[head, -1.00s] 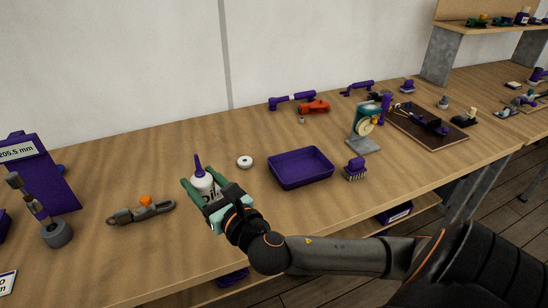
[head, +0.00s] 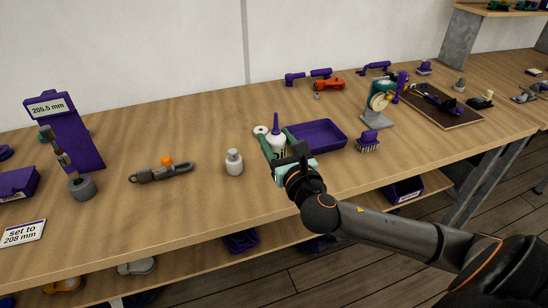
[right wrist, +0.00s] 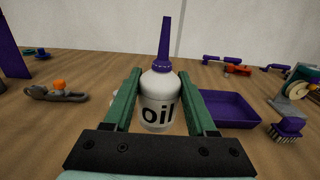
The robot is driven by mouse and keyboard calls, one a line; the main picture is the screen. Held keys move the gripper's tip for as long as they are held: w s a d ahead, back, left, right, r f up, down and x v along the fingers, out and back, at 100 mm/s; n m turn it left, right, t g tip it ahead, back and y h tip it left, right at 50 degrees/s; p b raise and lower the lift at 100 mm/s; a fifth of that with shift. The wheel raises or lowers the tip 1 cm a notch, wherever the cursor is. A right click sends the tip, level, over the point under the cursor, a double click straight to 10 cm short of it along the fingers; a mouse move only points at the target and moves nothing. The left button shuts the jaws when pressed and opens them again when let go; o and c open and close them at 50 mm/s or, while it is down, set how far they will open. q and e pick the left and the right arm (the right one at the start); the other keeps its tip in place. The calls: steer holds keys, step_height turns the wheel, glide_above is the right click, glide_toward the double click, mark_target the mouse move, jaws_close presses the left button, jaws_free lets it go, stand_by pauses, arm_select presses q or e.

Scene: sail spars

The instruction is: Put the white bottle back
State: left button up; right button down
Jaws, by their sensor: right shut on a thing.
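My right gripper (head: 280,146) is shut on a white oil bottle (head: 276,144) with a tall purple nozzle, held upright beside the left end of the purple tray. In the right wrist view the bottle (right wrist: 158,92) stands between the two green fingers, its black "oil" lettering facing me. A second small whitish bottle with a grey cap (head: 234,163) stands on the table to the left of the gripper. My left gripper is not in view.
The purple tray (head: 342,144) is right of the gripper, with a purple brush (head: 368,141) beyond it. A grey tool with an orange knob (head: 162,172) lies left.

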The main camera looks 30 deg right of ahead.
steer(key=w+d+f, duration=0.1)
steer(key=w+f, duration=0.1)
steer(key=w+d+f+b, duration=0.1)
steer(key=f, duration=0.1)
steer(key=w+d+f, duration=0.1)
steer(key=w+f, duration=0.1)
steer(key=shift+w+f+b, duration=0.15)
steer(key=shift+w+b, duration=0.2)
steer(key=shift+w+d+f+b, duration=0.15)
steer(key=shift+f+b, duration=0.25)
steer(key=shift+f, duration=1.35)
steer(key=shift+f, duration=0.2)
steer(key=shift+c, duration=1)
jaws_free()
steer(key=shift+r, duration=0.15)
steer(key=v, duration=1.2)
steer(key=shift+r, duration=0.15)
